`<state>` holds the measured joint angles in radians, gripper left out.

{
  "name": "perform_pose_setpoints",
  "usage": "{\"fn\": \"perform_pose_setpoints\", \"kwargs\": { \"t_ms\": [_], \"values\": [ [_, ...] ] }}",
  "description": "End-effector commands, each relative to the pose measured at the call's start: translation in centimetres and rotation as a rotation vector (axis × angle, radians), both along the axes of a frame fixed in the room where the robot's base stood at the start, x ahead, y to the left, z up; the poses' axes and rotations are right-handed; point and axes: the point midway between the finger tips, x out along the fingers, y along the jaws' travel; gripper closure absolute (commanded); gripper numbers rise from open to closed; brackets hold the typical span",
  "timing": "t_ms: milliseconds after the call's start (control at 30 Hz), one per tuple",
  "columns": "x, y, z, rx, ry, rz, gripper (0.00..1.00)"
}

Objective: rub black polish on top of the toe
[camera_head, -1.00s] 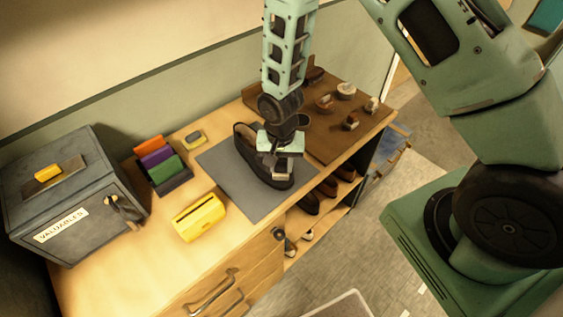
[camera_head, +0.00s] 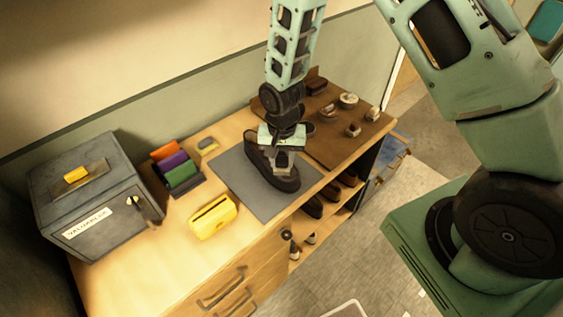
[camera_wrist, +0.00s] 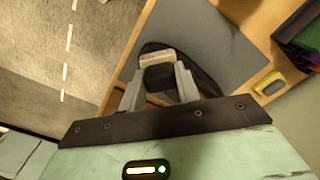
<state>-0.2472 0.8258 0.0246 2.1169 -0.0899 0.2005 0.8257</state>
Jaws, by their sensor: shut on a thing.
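A dark shoe (camera_head: 260,158) stands on a grey mat (camera_head: 237,182) on the bench, its toe (camera_head: 289,184) pointing to the lower right. My gripper (camera_head: 284,158) is over the front part of the shoe and points down. In the wrist view my gripper (camera_wrist: 159,76) is shut on a small block with a dark body (camera_wrist: 158,79) and a pale edge (camera_wrist: 157,58). The shoe shows behind it as a dark shape (camera_wrist: 207,80). Whether the block touches the shoe is hidden, and I cannot see any polish on the toe.
A brown board (camera_head: 335,143) with several small tins and brushes lies right of the mat. A yellow box (camera_head: 212,218), a rack of coloured items (camera_head: 178,170) and a grey safe (camera_head: 95,215) stand to the left. More shoes sit on shelves (camera_head: 325,205) below.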

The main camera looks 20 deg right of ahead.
Motion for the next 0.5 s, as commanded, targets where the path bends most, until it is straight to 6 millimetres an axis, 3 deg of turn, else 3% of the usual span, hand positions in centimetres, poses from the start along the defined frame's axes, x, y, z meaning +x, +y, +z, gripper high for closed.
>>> {"fn": "perform_pose_setpoints", "kwargs": {
  "t_ms": [200, 500],
  "values": [
    [0.4, -0.3, 1.8, 0.000, -0.001, 0.000, 0.86],
    [0.5, -0.3, 1.9, 0.000, 0.000, 0.001, 0.86]
  ]
}}
